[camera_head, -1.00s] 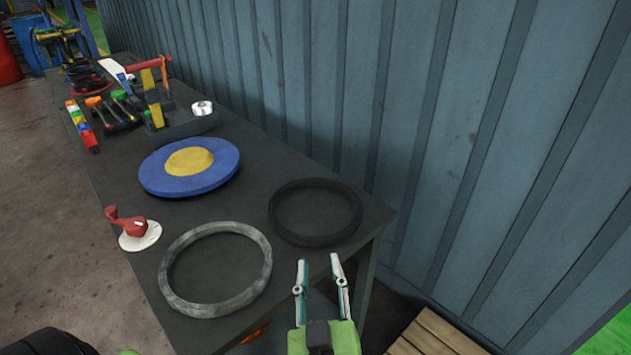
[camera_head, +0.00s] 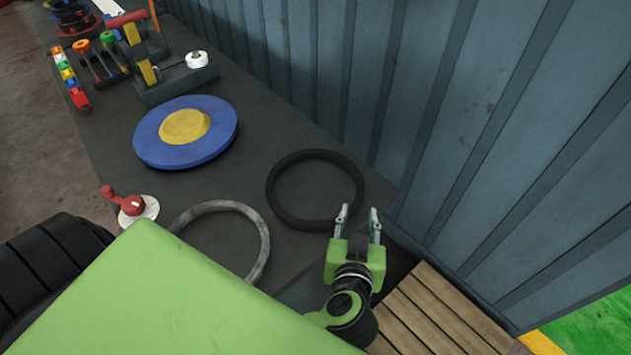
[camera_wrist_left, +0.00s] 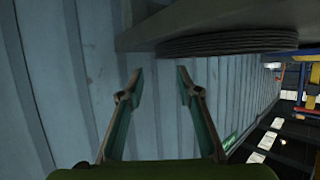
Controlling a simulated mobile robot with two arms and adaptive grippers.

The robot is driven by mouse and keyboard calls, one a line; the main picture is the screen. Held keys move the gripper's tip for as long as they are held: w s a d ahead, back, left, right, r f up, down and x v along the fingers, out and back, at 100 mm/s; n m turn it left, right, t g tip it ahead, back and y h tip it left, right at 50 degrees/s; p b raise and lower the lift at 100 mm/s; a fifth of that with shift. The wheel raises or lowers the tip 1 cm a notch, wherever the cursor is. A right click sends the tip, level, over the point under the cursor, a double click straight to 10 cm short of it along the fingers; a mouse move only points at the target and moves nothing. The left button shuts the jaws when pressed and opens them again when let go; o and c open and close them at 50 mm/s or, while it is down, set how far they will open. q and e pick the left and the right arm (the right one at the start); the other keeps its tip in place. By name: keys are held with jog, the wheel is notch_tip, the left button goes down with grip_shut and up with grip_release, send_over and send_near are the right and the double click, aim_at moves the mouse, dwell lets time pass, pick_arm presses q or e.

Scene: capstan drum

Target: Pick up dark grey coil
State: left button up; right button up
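The dark grey coil (camera_head: 274,198) lies flat as a ring on the dark table near its right edge in the head view. My left gripper (camera_head: 358,210) is open and empty, its fingertips at the coil's lower right rim in that view. I cannot tell from the head view whether they touch it. In the left wrist view, the open fingers (camera_wrist_left: 158,70) have only wall between them. The ribbed side of the coil (camera_wrist_left: 225,43) shows there at the upper right, apart from the fingers, against the table slab (camera_wrist_left: 200,14). My right gripper is not in view.
A lighter grey coil (camera_head: 262,238) lies to the left, partly hidden by a green panel. A blue disc with a yellow centre (camera_head: 145,140) and a red-and-white piece (camera_head: 134,206) sit beyond. The corrugated wall (camera_head: 480,140) borders the right. A wooden pallet (camera_head: 440,310) lies below.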

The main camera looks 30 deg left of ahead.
aim_at(360, 193)
pick_arm(q)
jog(key=x, duration=0.3)
jog(key=shift+w+a+f, duration=0.15)
jog(key=shift+w, duration=0.15)
jog(key=shift+x, duration=0.85)
jog(key=x, duration=0.4)
jog(key=shift+w, duration=0.1)
jog(key=shift+r, duration=0.25)
jog(key=c, duration=0.4)
jog(key=shift+f, duration=0.1)
grip_shut()
